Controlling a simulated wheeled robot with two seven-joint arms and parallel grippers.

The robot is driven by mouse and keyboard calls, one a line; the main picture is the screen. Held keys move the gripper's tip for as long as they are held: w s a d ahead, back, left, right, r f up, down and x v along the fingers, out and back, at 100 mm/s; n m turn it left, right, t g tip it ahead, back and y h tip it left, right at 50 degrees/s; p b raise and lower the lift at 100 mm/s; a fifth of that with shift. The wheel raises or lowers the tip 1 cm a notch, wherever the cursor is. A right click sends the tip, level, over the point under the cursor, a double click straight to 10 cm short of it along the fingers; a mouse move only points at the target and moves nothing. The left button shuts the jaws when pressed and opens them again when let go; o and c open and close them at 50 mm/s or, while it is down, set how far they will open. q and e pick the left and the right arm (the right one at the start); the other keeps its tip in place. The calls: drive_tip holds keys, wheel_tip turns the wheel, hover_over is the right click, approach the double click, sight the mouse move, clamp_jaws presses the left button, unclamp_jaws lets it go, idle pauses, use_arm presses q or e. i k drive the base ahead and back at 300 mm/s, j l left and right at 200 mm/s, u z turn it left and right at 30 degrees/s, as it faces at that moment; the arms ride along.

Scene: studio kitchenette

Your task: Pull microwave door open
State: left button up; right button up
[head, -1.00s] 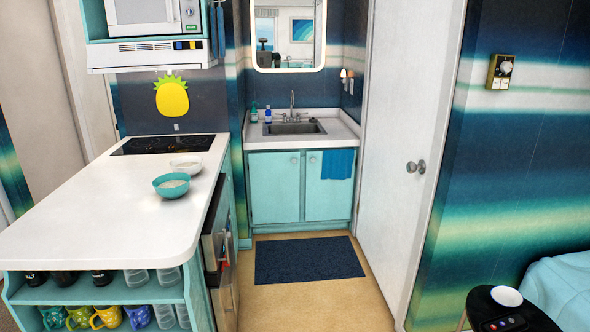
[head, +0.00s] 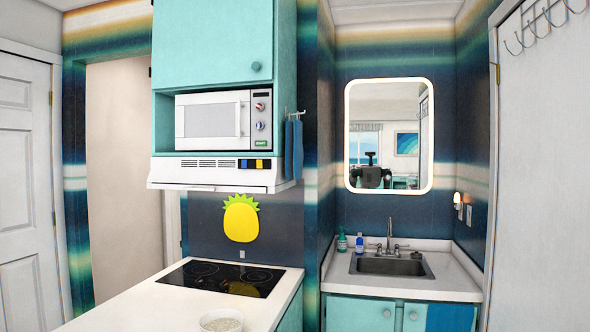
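The white microwave (head: 222,120) sits in an open niche of the teal wall cabinet (head: 212,50), left of centre in the head view. Its door (head: 205,120) looks shut, with a light handle (head: 239,119) along the door's right side. Two knobs and a green button are on the control panel (head: 260,121) to the right of the handle. Neither of my grippers is in view, so their state does not show.
A white range hood (head: 215,174) is under the microwave, above a black cooktop (head: 222,278). A bowl (head: 222,321) stands on the counter's near part. A blue towel (head: 293,149) hangs beside the niche. A sink (head: 390,265) is to the right.

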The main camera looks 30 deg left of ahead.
sight(216, 120)
drive_tip(key=i+l+u, duration=0.1)
drive_tip(key=i+u, duration=0.15)
drive_tip(key=i, duration=0.25)
drive_tip(key=i+l+u, duration=0.3)
drive_tip(key=i, duration=0.25)
drive_tip(key=i+l+u, duration=0.25)
drive_tip(key=i, duration=0.25)
drive_tip(key=i+l+u, duration=0.3)
drive_tip(key=i, duration=0.15)
